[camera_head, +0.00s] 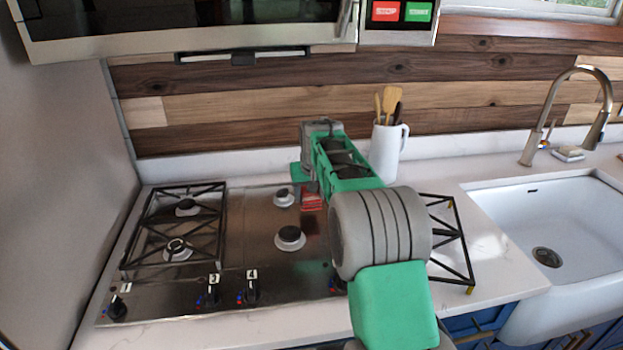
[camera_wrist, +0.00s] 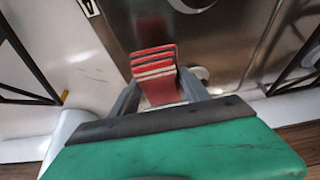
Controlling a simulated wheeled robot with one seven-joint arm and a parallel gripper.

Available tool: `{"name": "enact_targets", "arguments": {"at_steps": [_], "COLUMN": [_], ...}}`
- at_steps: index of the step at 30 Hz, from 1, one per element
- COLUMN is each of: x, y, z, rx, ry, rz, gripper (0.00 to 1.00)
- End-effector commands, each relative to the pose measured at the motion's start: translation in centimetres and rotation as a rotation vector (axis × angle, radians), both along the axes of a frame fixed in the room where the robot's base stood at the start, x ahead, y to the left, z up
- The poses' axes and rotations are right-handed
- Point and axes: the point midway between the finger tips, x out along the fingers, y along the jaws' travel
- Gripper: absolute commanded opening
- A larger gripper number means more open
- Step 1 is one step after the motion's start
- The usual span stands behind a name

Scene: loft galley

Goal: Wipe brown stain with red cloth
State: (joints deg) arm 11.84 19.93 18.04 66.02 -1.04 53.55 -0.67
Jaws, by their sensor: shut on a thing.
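A red cloth (camera_head: 311,202), folded in layers with pale edges, is held at the tip of my gripper (camera_head: 311,188), over the middle of the steel cooktop (camera_head: 262,265). In the wrist view the red cloth (camera_wrist: 153,66) sits between the two grey fingers of my gripper (camera_wrist: 158,92), which are shut on it. A dull reddish patch shows on the steel near the cloth and looks like its reflection. I cannot make out a brown stain in either view; my arm hides part of the cooktop's right side.
A black grate (camera_head: 175,235) stands on the cooktop's left; another grate (camera_head: 452,235) shows at right beyond my arm. Bare burners (camera_head: 290,238) and knobs (camera_head: 251,290) stick up. A white utensil jug (camera_head: 388,152) stands behind. The sink (camera_head: 550,215) is at right; a microwave (camera_head: 185,28) hangs above.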

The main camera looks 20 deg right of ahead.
Motion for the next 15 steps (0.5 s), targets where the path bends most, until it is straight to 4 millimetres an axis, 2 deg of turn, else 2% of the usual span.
{"name": "enact_targets", "arguments": {"at_steps": [1,9,15], "x": [0.0,0.0,0.0], "y": [0.0,-0.1,-0.1], "z": [0.8,3.2,3.6], "rx": [0.0,0.0,0.0], "ry": [-0.001,-0.001,-0.001], "rz": [-0.001,-0.002,-0.002], "gripper": [0.1,0.1,0.1]}}
